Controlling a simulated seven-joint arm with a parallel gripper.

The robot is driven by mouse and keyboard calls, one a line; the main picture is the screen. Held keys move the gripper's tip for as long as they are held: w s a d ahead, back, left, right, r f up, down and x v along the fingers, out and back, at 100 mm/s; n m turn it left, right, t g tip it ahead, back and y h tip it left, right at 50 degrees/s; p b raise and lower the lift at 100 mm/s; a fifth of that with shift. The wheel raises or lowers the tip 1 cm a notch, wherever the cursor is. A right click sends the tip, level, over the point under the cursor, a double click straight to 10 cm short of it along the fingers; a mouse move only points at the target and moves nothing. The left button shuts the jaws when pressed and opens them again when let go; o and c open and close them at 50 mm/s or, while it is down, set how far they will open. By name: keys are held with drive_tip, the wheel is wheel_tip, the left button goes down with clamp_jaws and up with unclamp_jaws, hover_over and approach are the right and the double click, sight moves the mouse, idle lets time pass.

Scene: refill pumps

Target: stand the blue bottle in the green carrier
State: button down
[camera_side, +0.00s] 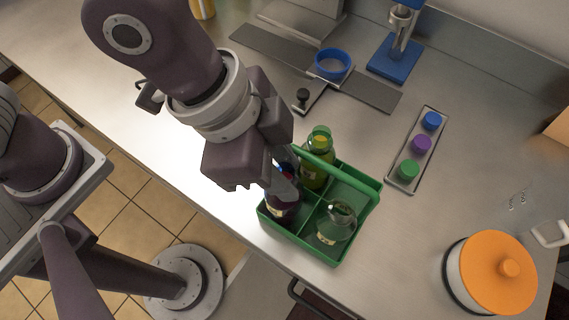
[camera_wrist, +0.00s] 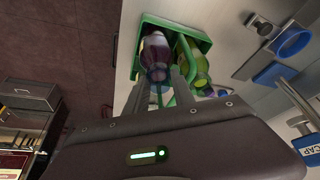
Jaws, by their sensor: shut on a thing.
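The green carrier (camera_side: 347,256) stands near the counter's front edge, with divided compartments and a raised handle (camera_side: 335,170). It also shows in the wrist view (camera_wrist: 203,44). My gripper (camera_side: 286,186) is over its left compartment, shut on a dark blue-purple bottle (camera_side: 281,212). In the wrist view the bottle (camera_wrist: 156,52) lies between the fingers (camera_wrist: 160,88). The bottle looks roughly upright and its lower part is inside the compartment; I cannot tell whether its base touches the floor. My fingers partly hide its neck.
A yellow-green bottle (camera_side: 313,174) and a clear bottle (camera_side: 337,224) stand in other compartments; the far right compartment looks empty. A tray of coloured caps (camera_side: 415,153), an orange-lidded pot (camera_side: 495,275), a blue ring (camera_side: 332,64) and a blue-based press (camera_side: 396,62) stand around.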

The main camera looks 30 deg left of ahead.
drive_tip(key=shift+f, duration=0.55)
idle(0.4)
drive_tip(key=c, duration=1)
unclamp_jaws()
wheel_tip(320, 180, up, 9)
drive_tip(key=w+a+r+n+t+y, duration=0.1)
drive_tip(key=w+a+r+n, duration=0.15)
drive_tip(key=a, duration=0.55)
drive_tip(key=w+a+r+n+t, duration=0.1)
drive_tip(key=a+r+n, duration=0.15)
drive_tip(key=a, duration=0.55)
drive_tip(key=s+a+f+n+t+y, duration=0.1)
drive_tip(key=s+a+n, duration=0.5)
drive_tip(key=a, duration=0.6)
drive_tip(key=shift+s+y, duration=0.2)
drive_tip(key=shift+y, duration=0.6)
